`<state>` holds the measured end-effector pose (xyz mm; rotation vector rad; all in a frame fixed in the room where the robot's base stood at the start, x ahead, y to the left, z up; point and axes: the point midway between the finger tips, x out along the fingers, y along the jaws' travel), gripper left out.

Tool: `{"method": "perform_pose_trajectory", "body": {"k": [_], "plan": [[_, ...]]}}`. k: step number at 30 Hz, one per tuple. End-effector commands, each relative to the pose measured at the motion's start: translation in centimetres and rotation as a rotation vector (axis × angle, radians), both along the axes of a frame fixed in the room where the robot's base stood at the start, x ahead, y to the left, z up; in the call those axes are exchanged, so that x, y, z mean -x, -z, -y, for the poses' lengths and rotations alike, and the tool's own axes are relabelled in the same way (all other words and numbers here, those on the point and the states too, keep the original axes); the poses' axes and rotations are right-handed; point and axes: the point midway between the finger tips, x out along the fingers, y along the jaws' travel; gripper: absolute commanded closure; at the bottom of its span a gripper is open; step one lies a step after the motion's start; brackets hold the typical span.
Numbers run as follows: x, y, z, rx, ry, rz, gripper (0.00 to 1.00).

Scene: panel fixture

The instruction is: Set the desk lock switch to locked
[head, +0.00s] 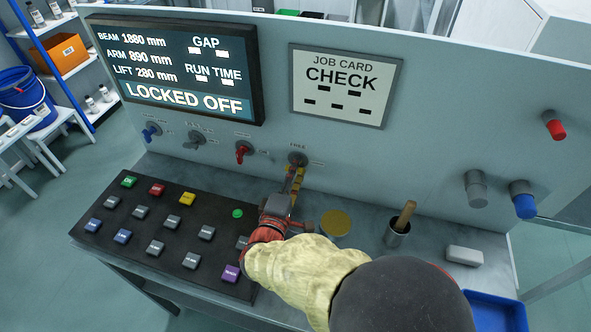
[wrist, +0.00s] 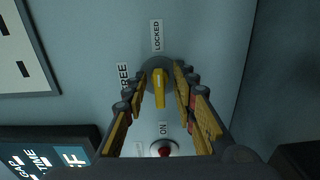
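The desk lock switch is a yellow lever knob (wrist: 159,90) on a round grey base, in the middle of the wrist view. The lever lies along the line to the LOCKED label (wrist: 156,35); the FREE label (wrist: 123,76) is to its left. In the head view the switch base (head: 298,158) sits on the panel below the job card, partly hidden by my fingers. My gripper (head: 297,172) is at the switch. In the wrist view its two yellow-padded fingers (wrist: 160,80) stand either side of the lever, with gaps showing. It is open.
A red switch (head: 243,151) with an ON label is to the left on the panel. The display (head: 180,68) reads LOCKED OFF. Below are a black button board (head: 165,232), a yellow disc (head: 336,222) and a cup (head: 397,234) with a wooden handle.

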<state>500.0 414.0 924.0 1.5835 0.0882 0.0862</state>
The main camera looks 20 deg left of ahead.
Motion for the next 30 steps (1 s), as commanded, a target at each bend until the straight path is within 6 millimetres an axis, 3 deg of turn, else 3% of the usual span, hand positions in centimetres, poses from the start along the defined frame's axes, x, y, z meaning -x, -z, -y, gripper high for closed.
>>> {"method": "perform_pose_trajectory", "body": {"k": [5, 19, 24, 30], "plan": [[1.3, 0.0, 0.0, -0.001, -0.003, 0.000, 0.73], [10.0, 0.0, 1.0, 0.001, -0.004, 0.000, 0.73], [11.6, 0.0, 1.2, 0.000, -0.002, -0.001, 0.73], [11.9, 0.0, 1.3, 0.000, 0.001, 0.000, 0.73]]}}
